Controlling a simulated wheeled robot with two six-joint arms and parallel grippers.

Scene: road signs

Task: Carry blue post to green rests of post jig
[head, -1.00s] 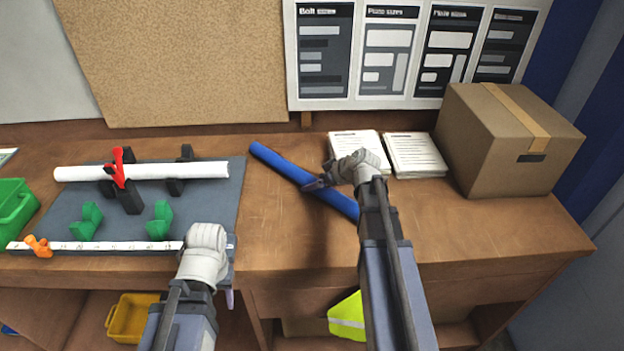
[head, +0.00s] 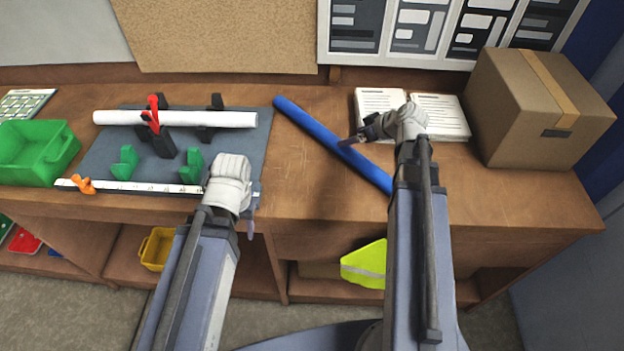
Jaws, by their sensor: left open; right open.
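The blue post (head: 315,132) lies slanted on the bench, its far end near the jig and its near end hidden behind my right arm. My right gripper (head: 352,141) is open at the post's middle; I cannot tell whether it touches. The post jig (head: 228,146) is a dark grey board at the left. Its two green rests (head: 124,163) and (head: 191,168) stand empty near the front edge. A white post (head: 180,119) lies in the black rests behind, at a red clamp (head: 153,113). My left gripper (head: 251,224) is open at the jig's front right corner, largely hidden by its wrist.
A ruler strip (head: 130,187) with an orange stop (head: 83,185) runs along the jig's front. A green bin (head: 37,152) stands left. Paper stacks (head: 441,117) and a cardboard box (head: 538,108) stand at the right. Bare bench lies between jig and blue post.

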